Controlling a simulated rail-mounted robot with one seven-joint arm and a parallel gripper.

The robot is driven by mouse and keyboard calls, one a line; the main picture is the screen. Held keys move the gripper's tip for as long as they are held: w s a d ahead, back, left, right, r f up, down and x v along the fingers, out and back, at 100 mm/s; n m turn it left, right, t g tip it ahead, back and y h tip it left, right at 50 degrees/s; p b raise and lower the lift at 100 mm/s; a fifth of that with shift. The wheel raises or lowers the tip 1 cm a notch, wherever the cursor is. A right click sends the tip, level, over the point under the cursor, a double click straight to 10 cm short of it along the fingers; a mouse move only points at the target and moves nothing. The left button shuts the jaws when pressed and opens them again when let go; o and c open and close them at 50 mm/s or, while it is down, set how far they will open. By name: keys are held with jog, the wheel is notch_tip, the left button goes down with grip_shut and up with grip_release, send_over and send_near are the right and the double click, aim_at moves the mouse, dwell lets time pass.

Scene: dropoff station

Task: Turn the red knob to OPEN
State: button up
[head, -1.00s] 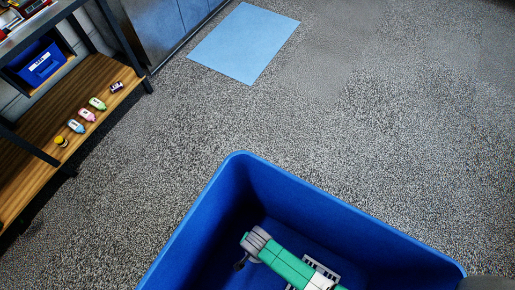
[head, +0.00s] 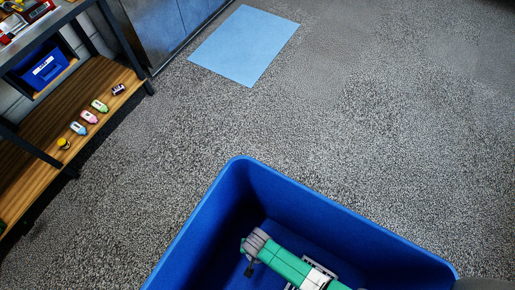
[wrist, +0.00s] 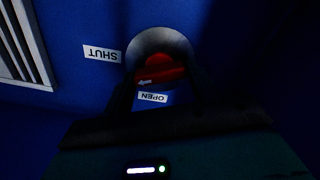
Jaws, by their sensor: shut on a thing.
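The red knob (wrist: 165,68) sits in a grey round collar on a blue surface in the wrist view. A small white arrow mark shows at its lower left, between the two labels. The SHUT label (wrist: 101,54) is left of the knob, and the OPEN label (wrist: 153,97) is just below it. Both read upside down. My gripper (wrist: 162,84) has its dark fingers on either side of the knob and is shut on it. In the head view my gripper (head: 249,269) reaches down inside a blue bin (head: 305,190); the knob is hidden there.
A white slatted grille (wrist: 24,45) is at the left of the wrist view. The bin's high walls surround my arm. A wooden shelf (head: 95,80) with small bottles stands at the left. A light blue mat (head: 243,45) lies on the otherwise clear grey floor.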

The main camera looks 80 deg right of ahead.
jog(key=n+p, duration=0.2)
jog(key=n, duration=0.4)
jog(key=shift+r, duration=0.1)
jog(key=n, duration=0.6)
jog(key=shift+p, duration=0.35)
jog(key=shift+n, duration=0.3)
jog(key=o, duration=1)
notch_tip(320, 180, up, 8)
jog(key=p, duration=0.3)
jog(key=shift+p, duration=0.35)
